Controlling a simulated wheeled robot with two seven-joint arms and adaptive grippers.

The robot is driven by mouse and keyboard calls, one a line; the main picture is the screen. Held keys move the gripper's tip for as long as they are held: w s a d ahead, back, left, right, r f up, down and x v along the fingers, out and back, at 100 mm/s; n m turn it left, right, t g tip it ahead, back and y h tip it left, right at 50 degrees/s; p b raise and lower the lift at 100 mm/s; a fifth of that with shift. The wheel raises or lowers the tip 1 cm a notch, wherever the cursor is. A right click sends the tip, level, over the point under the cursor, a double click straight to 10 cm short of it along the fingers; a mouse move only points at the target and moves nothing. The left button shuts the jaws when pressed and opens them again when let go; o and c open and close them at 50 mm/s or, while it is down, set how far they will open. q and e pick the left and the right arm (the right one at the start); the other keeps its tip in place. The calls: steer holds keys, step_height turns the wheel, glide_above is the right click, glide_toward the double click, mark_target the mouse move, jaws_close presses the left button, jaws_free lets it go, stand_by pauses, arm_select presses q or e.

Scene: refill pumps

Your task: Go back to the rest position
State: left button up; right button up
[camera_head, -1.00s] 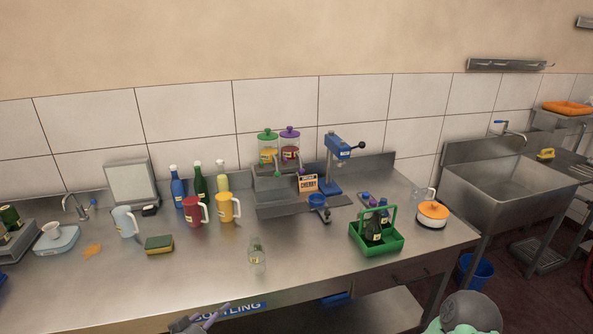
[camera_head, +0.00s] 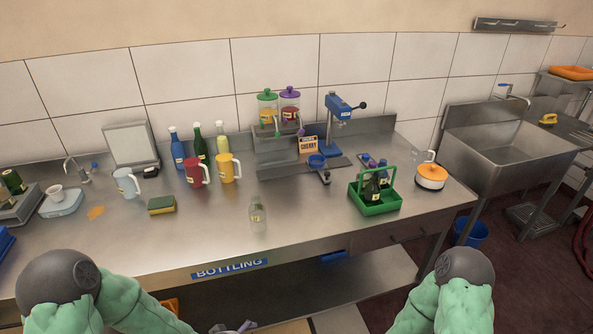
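My two green-sleeved arms with dark grey joints show at the bottom of the head view, left and right, in front of the counter. Only a small grey part of my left gripper (camera_head: 236,327) shows at the bottom edge, below the counter front; its fingers are mostly cut off and I cannot tell if it is open. My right gripper is out of view below the frame. A clear bottle (camera_head: 258,216) stands upright on the steel counter (camera_head: 215,238), apart from both arms.
Behind the bottle stand red (camera_head: 197,172) and yellow pitchers (camera_head: 229,168), two jar dispensers and a blue press (camera_head: 337,120). A green crate (camera_head: 380,208) with dark bottles and an orange-lidded pot (camera_head: 431,177) are at right. The counter's front strip is clear.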

arm_select(q)
steer(key=s+d+f+g, duration=0.2)
steer(key=s+f, duration=0.3)
steer(key=s, duration=0.1)
steer(key=s+d+f+n+g, duration=0.1)
steer(key=s+d+f+g, duration=0.1)
steer(key=s+f, duration=0.4)
steer(key=shift+s+d+f+n+g, duration=0.15)
steer(key=shift+s+d+n+g, duration=0.15)
steer(key=shift+g, duration=0.3)
steer(key=shift+w, duration=0.1)
